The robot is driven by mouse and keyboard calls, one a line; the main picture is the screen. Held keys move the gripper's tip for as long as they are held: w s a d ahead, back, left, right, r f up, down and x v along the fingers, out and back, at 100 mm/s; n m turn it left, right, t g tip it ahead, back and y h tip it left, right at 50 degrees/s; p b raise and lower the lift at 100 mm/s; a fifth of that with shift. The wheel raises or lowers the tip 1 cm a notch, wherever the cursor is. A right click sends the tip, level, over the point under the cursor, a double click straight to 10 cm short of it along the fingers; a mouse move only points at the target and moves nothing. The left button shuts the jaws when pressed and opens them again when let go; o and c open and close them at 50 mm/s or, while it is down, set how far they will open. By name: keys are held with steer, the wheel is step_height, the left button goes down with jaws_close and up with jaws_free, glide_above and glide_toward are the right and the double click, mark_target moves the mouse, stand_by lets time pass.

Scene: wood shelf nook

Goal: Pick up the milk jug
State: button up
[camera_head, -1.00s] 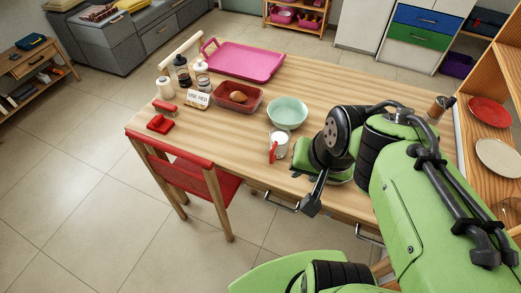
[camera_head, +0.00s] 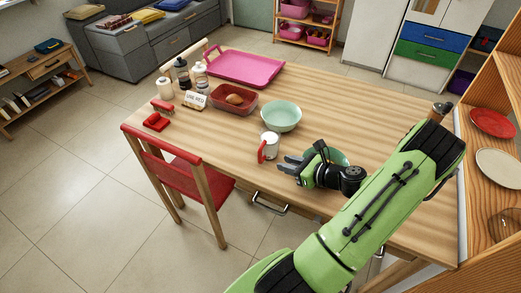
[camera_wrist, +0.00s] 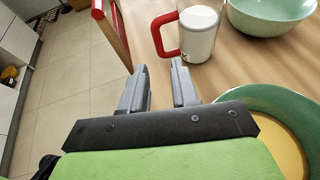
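The milk jug (camera_head: 270,146) is a white cylinder with a red handle and stands upright on the wooden table, near its front edge. In the wrist view the jug (camera_wrist: 199,34) is ahead of the fingertips, its red handle pointing left. My gripper (camera_head: 281,164) is just right of the jug in the head view, low over the table. In the wrist view my gripper (camera_wrist: 158,66) shows two grey fingers spread apart with nothing between them. The fingers appear short of the jug, not around it.
A mint bowl (camera_head: 281,116) stands just behind the jug. Another green bowl (camera_wrist: 262,98) with yellowish contents sits beside my gripper, partly hidden. A red bin (camera_head: 233,99), pink tray (camera_head: 245,68), and red chair (camera_head: 180,170) lie further left. The table's right middle is clear.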

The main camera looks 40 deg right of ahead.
mark_target(260, 157)
steer(key=b+x, duration=0.1)
steer(key=x, duration=0.6)
steer(key=shift+s+f, duration=0.1)
steer(key=b+x, duration=0.2)
steer(key=x, duration=0.3)
steer(key=shift+a+f, duration=0.1)
steer(key=shift+a, duration=0.05)
jaws_close()
